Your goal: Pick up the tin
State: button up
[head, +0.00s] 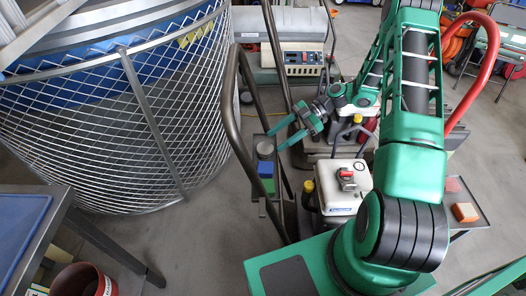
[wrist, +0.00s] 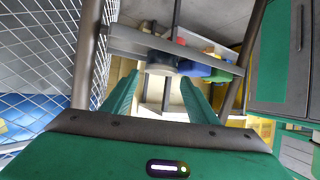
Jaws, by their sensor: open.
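What looks like the tin (head: 265,148) is a small grey round thing on a narrow dark shelf in the head view. My gripper (head: 275,140) is open, its two green fingers pointing left, with the tips close to the tin. In the wrist view my open gripper (wrist: 160,79) shows both fingers apart. The grey tin (wrist: 161,66) stands just beyond the tips, roughly centred in the gap. Nothing is held. I cannot tell whether a fingertip touches it.
A metal bar (wrist: 125,41) crosses near the tips. A wire-mesh cage (head: 110,120) stands left, and a dark curved handle (head: 230,110) rises beside the shelf.

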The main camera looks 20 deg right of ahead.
aim_at(270, 145)
jog(key=x, duration=0.5)
jog(key=shift+d+f, duration=0.1)
jog(key=shift+f, duration=0.15)
jog(key=c, duration=0.7)
jog(key=shift+c, duration=0.2)
